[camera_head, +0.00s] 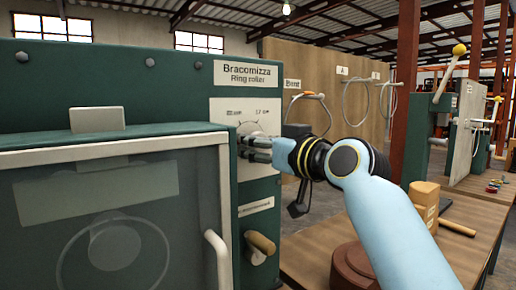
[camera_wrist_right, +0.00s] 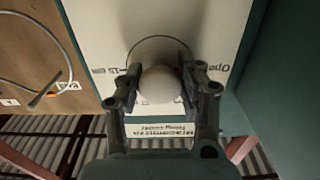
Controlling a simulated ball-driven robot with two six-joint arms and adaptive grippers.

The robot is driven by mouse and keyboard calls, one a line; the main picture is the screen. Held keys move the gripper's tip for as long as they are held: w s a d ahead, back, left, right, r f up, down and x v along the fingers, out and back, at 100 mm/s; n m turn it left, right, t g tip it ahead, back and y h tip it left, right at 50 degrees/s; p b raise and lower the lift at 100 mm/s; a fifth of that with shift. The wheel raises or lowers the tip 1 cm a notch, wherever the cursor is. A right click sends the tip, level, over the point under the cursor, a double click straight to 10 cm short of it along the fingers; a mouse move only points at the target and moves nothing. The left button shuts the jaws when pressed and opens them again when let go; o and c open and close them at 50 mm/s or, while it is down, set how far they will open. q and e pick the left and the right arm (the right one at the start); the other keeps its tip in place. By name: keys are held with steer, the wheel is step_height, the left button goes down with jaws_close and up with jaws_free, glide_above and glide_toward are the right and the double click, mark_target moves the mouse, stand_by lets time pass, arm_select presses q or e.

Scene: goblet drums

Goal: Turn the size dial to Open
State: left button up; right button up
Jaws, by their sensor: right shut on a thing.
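The ring roller (camera_head: 110,90) is a dark green machine on the left in the head view, with a white dial panel (camera_head: 228,108) on its front. My right gripper (camera_head: 247,146) reaches the panel from the right. In the right wrist view the size dial's round pale knob (camera_wrist_right: 160,85) sits between the two fingers of my right gripper (camera_wrist_right: 160,90), which are shut on it. A dark arc and upside-down lettering that looks like "Open" (camera_wrist_right: 210,67) show on the panel beside the fingers. The dial's pointer is hidden, so its setting cannot be read. My left gripper is out of view.
Below the panel a wooden-looking handle (camera_head: 260,246) sticks out. A clear guard door with a pale handle (camera_head: 217,257) covers the machine's left part. A wooden bench (camera_head: 325,258) lies to the right, with a brown round block (camera_head: 345,270) and a mallet (camera_head: 457,228).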

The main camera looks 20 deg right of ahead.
steer(key=shift+f, duration=0.2)
steer(key=o, duration=0.9)
steer(key=shift+o, duration=1.3)
steer(key=shift+r, duration=0.1)
steer(key=v, duration=1.2)
